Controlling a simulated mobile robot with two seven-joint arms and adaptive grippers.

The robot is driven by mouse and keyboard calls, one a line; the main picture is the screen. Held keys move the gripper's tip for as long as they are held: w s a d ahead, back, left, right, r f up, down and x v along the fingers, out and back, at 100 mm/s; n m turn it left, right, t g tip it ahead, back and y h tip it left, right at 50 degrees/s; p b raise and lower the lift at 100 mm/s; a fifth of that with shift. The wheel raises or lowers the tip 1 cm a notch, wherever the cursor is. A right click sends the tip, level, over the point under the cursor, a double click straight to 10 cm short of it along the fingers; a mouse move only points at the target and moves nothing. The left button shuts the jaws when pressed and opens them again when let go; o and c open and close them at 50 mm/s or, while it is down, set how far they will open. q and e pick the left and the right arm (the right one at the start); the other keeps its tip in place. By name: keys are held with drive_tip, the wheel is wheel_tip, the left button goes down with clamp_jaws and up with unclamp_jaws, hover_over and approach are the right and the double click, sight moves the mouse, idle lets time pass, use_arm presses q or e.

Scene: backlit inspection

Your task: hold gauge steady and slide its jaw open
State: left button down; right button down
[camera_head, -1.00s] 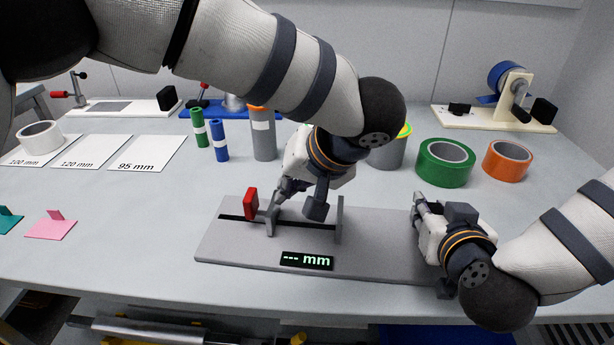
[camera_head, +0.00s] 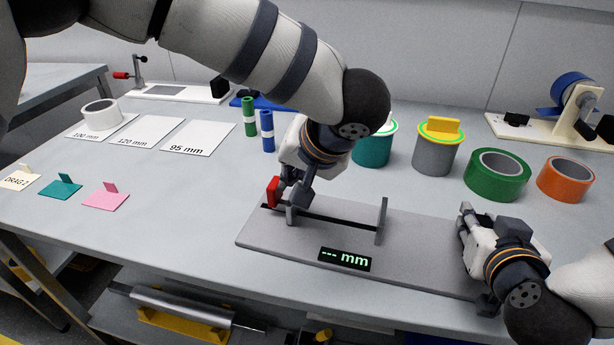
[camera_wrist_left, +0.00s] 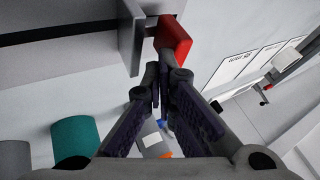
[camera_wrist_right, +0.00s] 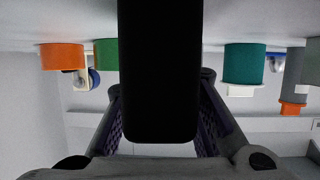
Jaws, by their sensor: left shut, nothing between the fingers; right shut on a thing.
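The gauge is a grey base plate (camera_head: 310,244) with a dark slot, a fixed upright jaw (camera_head: 382,222) on the right and a sliding jaw (camera_head: 291,213) near the slot's left end. A red tab (camera_head: 273,191) is on the sliding jaw; it also shows in the left wrist view (camera_wrist_left: 174,40). The display (camera_head: 344,259) reads "--- mm". My left gripper (camera_head: 288,186) is shut and empty, its tips close against the red tab; exact contact is unclear. My right gripper (camera_head: 466,222) is shut on the plate's right end, a dark slab (camera_wrist_right: 158,75) in the right wrist view.
Green tape (camera_head: 497,178), orange tape (camera_head: 566,180) and a grey canister with yellow lid (camera_head: 437,155) stand behind the gauge. White size sheets (camera_head: 190,137) lie at left, with coloured tent cards (camera_head: 106,198) before them.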

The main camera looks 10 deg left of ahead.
use_arm(q)
drive_tip(key=shift+f, duration=0.1)
use_arm(e)
drive_tip(key=shift+s+f, duration=0.1)
drive_tip(key=shift+f, duration=0.15)
use_arm(q)
drive_tip(key=d, duration=0.4)
drive_tip(key=shift+s+d+r, duration=0.25)
use_arm(e)
drive_tip(key=c, duration=1.3)
unclamp_jaws()
use_arm(q)
drive_tip(key=v, duration=0.9)
drive_tip(key=shift+r, duration=0.2)
use_arm(e)
drive_tip(key=shift+r, duration=0.15)
use_arm(q)
drive_tip(key=shift+s, duration=0.1)
